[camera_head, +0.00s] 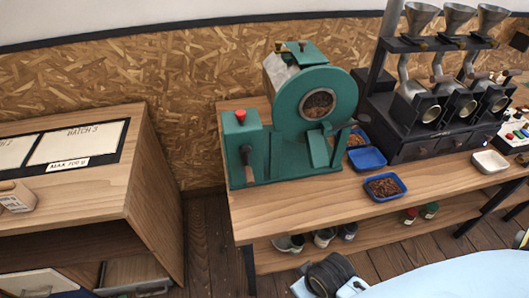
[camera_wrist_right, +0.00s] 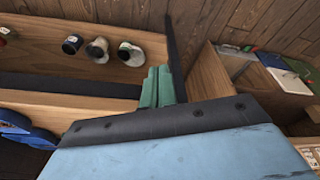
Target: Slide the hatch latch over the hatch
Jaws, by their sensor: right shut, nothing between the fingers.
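The green roaster (camera_head: 330,86) stands at the left of the bench, with a round opening in its drum face showing brown beans (camera_head: 319,103). A sloped green chute (camera_head: 320,149) sits below it. A green box (camera_head: 243,133) with a red knob on top and a dark lever (camera_head: 247,160) stands at its left. I cannot tell which part is the hatch latch. My right gripper's two green fingers (camera_wrist_right: 158,86) are shut side by side and empty in the right wrist view. In the head view the right arm is low in front of the bench, apart from the roaster. My left gripper is out of view.
Blue trays, one with beans (camera_head: 384,187), lie right of the roaster. A dark machine with funnels (camera_head: 440,90) stands farther right. Jars (camera_wrist_right: 97,50) sit on the lower shelf. A wooden cabinet (camera_head: 90,185) is at the left, across a floor gap.

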